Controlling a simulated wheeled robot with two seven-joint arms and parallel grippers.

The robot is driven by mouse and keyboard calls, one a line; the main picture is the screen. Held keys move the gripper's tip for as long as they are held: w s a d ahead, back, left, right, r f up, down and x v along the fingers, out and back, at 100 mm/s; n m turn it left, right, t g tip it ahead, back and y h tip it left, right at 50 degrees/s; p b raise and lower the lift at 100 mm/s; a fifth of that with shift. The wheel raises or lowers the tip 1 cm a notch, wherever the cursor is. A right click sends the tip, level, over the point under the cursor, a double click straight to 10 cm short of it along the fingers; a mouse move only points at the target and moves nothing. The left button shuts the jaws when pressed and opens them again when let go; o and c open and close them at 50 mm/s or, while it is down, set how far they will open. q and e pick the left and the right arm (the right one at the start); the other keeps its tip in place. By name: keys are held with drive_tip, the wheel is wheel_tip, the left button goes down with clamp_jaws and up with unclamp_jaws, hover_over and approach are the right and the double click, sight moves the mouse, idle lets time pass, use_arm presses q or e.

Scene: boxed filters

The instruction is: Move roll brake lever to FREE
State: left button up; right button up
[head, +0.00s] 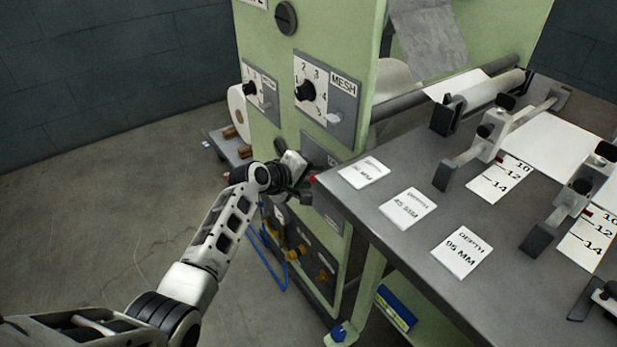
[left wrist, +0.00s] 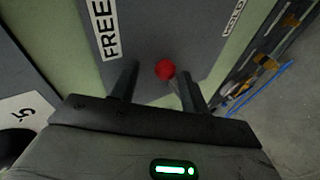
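The roll brake lever ends in a red ball knob (left wrist: 165,70) on a thin stem, in front of a grey plate (left wrist: 150,35) on the green machine. The plate reads FREE (left wrist: 104,28) at left and HOLD (left wrist: 234,16) at right in the left wrist view. My left gripper (left wrist: 157,82) is open, its two dark fingers apart on either side of the knob. The stem runs close to the right finger; I cannot tell if they touch. In the head view my left gripper (head: 301,185) is at the machine's side, hiding most of the plate. My right gripper is not in view.
The grey worktable (head: 400,245) juts out just right of my left gripper, with depth cards and clamps on it. Mesh dials (head: 308,90) sit above. Yellow valves (head: 298,253) and a blue hose (head: 268,258) are below. The floor at left is clear.

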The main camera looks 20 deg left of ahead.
use_arm(q)
drive_tip(key=shift+s+f, duration=0.1)
drive_tip(key=shift+f, duration=0.05)
drive_tip(key=shift+s+a, duration=0.1)
drive_tip(key=shift+s, duration=0.1)
drive_tip(key=p+v, duration=0.2)
drive_tip(key=v, duration=1.3)
drive_tip(key=shift+r, duration=0.3)
drive_tip(key=shift+s+a, duration=0.1)
drive_tip(key=s+d+f+m, duration=0.3)
drive_tip(key=s+f+m, duration=0.1)
drive_tip(key=s, duration=0.3)
drive_tip(key=s+d+f+m+y, duration=0.1)
drive_tip(key=s+d+f+m, duration=0.2)
drive_tip(key=s, duration=0.3)
drive_tip(key=s+d+f+m, duration=0.3)
drive_tip(key=s+f+m, duration=0.2)
drive_tip(key=s, duration=0.2)
drive_tip(key=shift+s+d+f+m+y, duration=0.3)
drive_tip(key=shift+d+f+m+y, duration=0.05)
drive_tip(key=shift+m+y, duration=0.05)
